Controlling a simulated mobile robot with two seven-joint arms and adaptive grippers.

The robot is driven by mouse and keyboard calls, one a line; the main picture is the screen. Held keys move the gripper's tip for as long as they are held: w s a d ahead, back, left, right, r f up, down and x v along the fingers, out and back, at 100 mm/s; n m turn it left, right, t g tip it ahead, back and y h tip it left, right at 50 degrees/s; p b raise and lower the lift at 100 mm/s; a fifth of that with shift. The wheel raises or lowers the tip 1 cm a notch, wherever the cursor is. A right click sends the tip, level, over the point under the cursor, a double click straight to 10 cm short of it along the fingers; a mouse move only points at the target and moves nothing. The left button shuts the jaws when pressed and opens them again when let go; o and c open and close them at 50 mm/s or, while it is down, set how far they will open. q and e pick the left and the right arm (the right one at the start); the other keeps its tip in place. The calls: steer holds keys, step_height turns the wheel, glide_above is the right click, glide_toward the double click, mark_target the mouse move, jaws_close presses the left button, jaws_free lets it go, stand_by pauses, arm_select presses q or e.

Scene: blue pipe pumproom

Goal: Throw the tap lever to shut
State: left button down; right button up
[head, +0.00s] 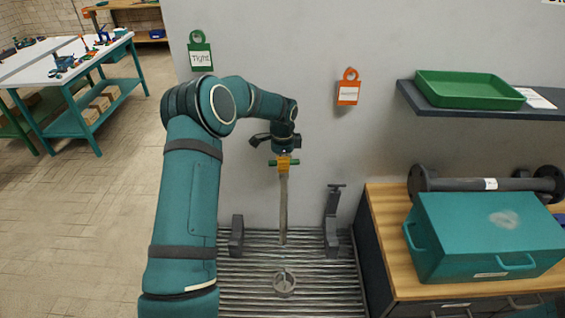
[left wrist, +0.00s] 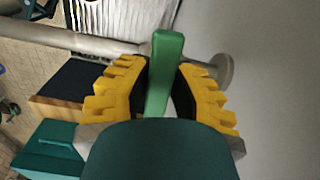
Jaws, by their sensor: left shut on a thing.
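The tap lever (left wrist: 166,62) is a green bar. In the left wrist view it stands between the two yellow toothed fingers of my left gripper (left wrist: 158,95), which is shut on it. In the head view my left gripper (head: 284,163) is at the top of a grey upright pipe (head: 283,208). Short green ends of the lever (head: 272,163) show on both sides of the yellow fingers, so the bar lies about level, across the pipe. The gripper hides the lever's middle and the tap body. My right gripper is not in view.
A slatted grate (head: 319,290) with a drain lies below. Two dark brackets (head: 237,236) flank the pipe. At right are a teal toolbox (head: 480,235) on a wooden bench and a shelf with a green tray (head: 468,90). An orange tag (head: 348,92) hangs on the wall.

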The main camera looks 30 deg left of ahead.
arm_select(q)
steer(key=shift+m, duration=0.7)
steer(key=c, duration=0.8)
jaws_free()
step_height(320, 180, up, 12)
steer(key=shift+f, duration=0.1)
